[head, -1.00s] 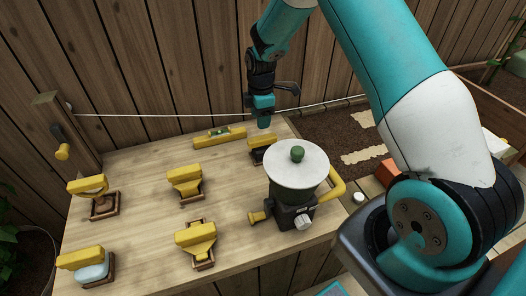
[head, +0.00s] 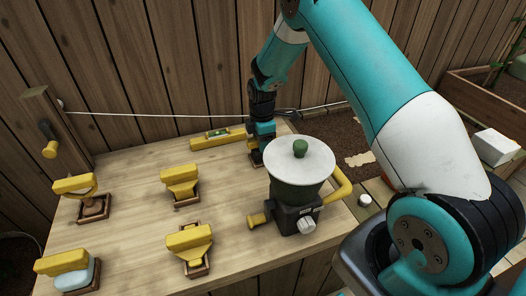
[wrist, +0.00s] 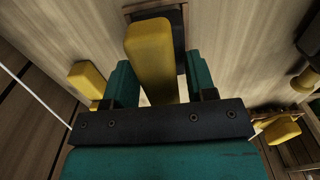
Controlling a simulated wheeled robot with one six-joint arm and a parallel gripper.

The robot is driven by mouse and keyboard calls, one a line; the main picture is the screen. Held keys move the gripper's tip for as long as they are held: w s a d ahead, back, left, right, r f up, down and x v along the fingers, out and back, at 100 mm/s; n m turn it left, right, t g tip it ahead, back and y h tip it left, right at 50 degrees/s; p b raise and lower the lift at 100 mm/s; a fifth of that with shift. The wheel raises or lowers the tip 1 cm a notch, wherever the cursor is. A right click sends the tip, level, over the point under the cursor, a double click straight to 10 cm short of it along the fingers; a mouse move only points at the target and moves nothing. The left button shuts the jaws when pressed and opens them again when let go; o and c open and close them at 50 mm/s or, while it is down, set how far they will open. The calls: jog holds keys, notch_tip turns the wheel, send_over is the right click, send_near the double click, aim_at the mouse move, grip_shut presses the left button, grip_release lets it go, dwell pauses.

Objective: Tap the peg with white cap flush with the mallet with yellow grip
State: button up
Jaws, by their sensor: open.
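My gripper (head: 258,158) is low over the back right of the bench. In the wrist view its teal fingers (wrist: 162,88) stand open on both sides of a yellow grip (wrist: 150,55), with a dark block beneath its far end. I cannot tell whether the fingers touch it. In the head view this tool is mostly hidden by my gripper and the green machine. Several other yellow-gripped tools stand in wooden holders, so I cannot tell for sure which is the mallet. A small white round cap (head: 364,200), possibly the peg's, shows right of the bench.
A green machine with a white lid (head: 300,165) and yellow handle stands close to my gripper on the right. A yellow level (head: 217,138) lies at the back. A white cord (head: 160,114) runs along the fence. The bench (head: 130,238) has clear wood between holders.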

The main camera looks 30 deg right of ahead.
jog(key=shift+c, duration=0.2)
jog(key=c, duration=0.9)
jog(key=shift+o, duration=0.2)
jog(key=shift+r+p, duration=1.65)
jog(key=shift+r, duration=0.25)
jog(key=shift+r, duration=0.1)
